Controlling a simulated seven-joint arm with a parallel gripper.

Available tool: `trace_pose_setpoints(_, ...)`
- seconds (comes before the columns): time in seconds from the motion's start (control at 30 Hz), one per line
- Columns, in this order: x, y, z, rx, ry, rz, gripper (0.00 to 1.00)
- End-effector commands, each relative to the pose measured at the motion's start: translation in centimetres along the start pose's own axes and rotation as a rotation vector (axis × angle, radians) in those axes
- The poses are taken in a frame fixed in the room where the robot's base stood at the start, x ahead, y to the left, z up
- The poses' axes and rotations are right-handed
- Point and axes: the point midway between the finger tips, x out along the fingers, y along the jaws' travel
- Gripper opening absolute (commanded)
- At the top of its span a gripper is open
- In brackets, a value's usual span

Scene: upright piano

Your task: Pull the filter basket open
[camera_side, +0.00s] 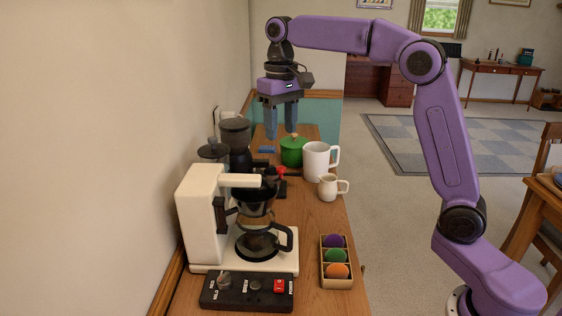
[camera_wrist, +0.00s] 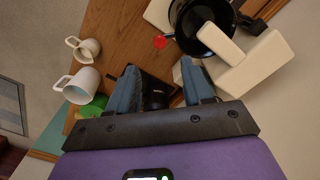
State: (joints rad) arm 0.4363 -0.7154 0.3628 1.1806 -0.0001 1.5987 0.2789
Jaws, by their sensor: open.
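The white coffee maker (camera_side: 200,213) stands by the wall in the near part of the side view. Its dark filter basket (camera_side: 256,201) sits below the white top arm (camera_side: 239,180) and above the glass carafe (camera_side: 262,241). In the wrist view, the coffee maker (camera_wrist: 245,66) is at the upper right, with a dark round part (camera_wrist: 207,25) beside its white arm; I cannot tell whether that is the basket or the carafe. My gripper (camera_side: 281,135) is open and empty, above the far counter, well behind and above the basket. It also shows in the wrist view (camera_wrist: 164,68).
A dark grinder (camera_side: 236,143) stands behind the coffee maker. A green pot (camera_side: 292,152), a white mug (camera_side: 317,162) and a small pitcher (camera_side: 328,187) stand to the right. A box of coloured balls (camera_side: 337,283) and a black switch panel (camera_side: 246,305) are in front.

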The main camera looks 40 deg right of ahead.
Motion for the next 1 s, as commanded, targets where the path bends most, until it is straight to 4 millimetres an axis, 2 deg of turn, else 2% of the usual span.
trace_pose_setpoints(0.3, 5.9, 0.1, 0.1, 0.000, -0.004, 0.001, 0.50)
trace_pose_setpoints(0.5, 8.4, 0.0, 0.1, 0.001, -0.002, 0.001, 0.50)
trace_pose_setpoints(0.7, 9.4, 0.0, 0.0, 0.001, 0.000, 0.000, 0.50)
trace_pose_setpoints(0.97, 9.4, 0.0, 0.0, 0.001, 0.001, 0.000, 0.50)
trace_pose_setpoints(1.0, 9.4, 0.0, 0.0, 0.001, 0.001, 0.000, 0.37)
